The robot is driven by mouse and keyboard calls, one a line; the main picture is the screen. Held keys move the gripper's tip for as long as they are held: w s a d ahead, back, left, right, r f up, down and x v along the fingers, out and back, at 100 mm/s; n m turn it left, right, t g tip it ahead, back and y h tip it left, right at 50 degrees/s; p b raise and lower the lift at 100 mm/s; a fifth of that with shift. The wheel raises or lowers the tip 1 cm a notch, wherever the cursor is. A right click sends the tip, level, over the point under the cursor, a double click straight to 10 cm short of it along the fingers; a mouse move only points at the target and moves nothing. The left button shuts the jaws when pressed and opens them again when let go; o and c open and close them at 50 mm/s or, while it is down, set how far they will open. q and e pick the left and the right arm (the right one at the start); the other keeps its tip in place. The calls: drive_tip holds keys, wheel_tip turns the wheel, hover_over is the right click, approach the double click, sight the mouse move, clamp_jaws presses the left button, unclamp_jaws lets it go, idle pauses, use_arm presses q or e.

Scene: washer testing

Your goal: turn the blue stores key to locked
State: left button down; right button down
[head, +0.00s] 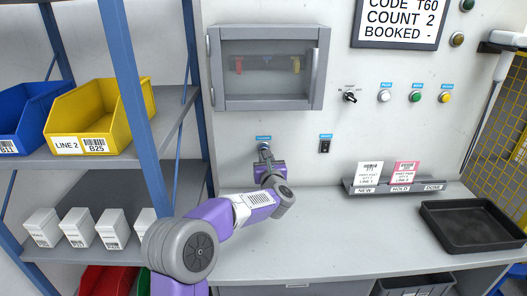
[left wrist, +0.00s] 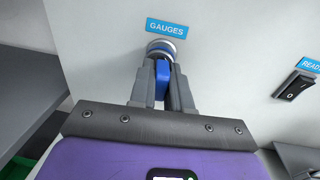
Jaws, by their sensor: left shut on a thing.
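A blue key (left wrist: 161,79) sits at a round silver lock (left wrist: 162,50) on the white wall panel, under a blue label reading GAUGES (left wrist: 166,28). My left gripper (left wrist: 162,88) is shut on the key, one grey finger on each side of its blue head. In the head view the left gripper (head: 266,160) reaches the lock (head: 264,147) below the grey cabinet and mostly hides the key. Which way the key is turned is hard to tell, as the fingers cover its sides. My right gripper is in neither view.
A glass-fronted grey cabinet (head: 268,68) hangs shut above the lock. A black rocker switch (head: 325,146) is to its right. A card rack (head: 395,187) and a black tray (head: 475,226) stand on the bench's right side. A blue-post shelf (head: 140,90) with bins is close on the left.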

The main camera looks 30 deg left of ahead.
use_arm(q)
drive_tip(key=c, duration=1)
unclamp_jaws()
drive_tip(key=v, duration=0.7)
drive_tip(key=shift+s+d, duration=0.15)
drive_tip(key=shift+s, duration=0.1)
